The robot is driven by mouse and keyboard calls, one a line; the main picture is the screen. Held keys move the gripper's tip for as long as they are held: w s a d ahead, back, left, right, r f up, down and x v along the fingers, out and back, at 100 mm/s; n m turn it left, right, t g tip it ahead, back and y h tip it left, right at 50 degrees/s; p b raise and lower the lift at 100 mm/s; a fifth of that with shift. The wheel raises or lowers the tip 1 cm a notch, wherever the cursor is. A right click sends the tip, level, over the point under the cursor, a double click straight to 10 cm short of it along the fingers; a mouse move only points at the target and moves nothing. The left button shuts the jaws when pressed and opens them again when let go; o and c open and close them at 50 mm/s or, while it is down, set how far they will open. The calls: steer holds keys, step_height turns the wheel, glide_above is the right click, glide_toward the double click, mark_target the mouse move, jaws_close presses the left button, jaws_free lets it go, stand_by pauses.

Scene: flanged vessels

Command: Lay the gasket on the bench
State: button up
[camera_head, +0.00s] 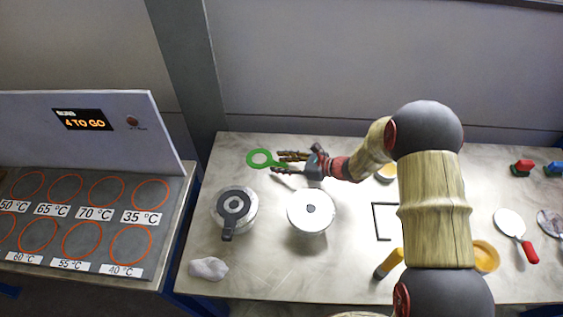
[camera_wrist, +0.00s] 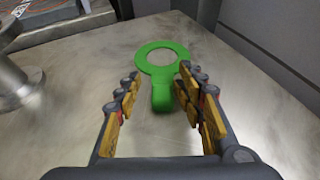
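The gasket is a green ring with a tab (camera_head: 259,158), near the back left of the bench (camera_head: 268,262). In the wrist view the green gasket (camera_wrist: 148,66) lies ahead of my gripper, and its tab (camera_wrist: 161,97) points back between the fingers. My gripper (camera_head: 290,162) has its fingers spread apart. In the wrist view there is clear space between each finger of my gripper (camera_wrist: 155,98) and the tab on the left, while the right finger is close to it. The gasket looks flat on or just above the bench surface; I cannot tell which exactly.
A vessel with a black-handled clamp or ring (camera_head: 233,207) and a lidded vessel (camera_head: 311,211) stand in front of my gripper. A grey cloth (camera_head: 208,268) lies at front left. A panel of labelled rings (camera_head: 88,228) is left. The wall rises close behind the bench.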

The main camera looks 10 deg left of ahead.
steer(key=p+v, duration=0.1)
steer(key=v, duration=0.5)
steer(key=p+v, duration=0.1)
steer(key=v, duration=0.5)
steer(key=shift+d+r, duration=0.1)
steer(key=shift+r, duration=0.2)
steer(key=shift+r, duration=0.25)
steer(key=s+d+r+n+g+h, duration=0.25)
steer(key=s+r+n+h, duration=0.25)
steer(key=s+r+n, duration=0.9)
steer(key=s+d+r+n+t+h, duration=0.3)
steer(key=s+d+r+n+h, duration=0.4)
steer(key=s+d+r, duration=0.3)
steer(key=s+d+n, duration=0.1)
steer(key=s+d, duration=0.2)
steer(key=s, duration=0.3)
steer(key=shift+d+r+t+h, duration=0.15)
steer(key=shift+t+h, duration=0.2)
steer(key=shift+h, duration=0.05)
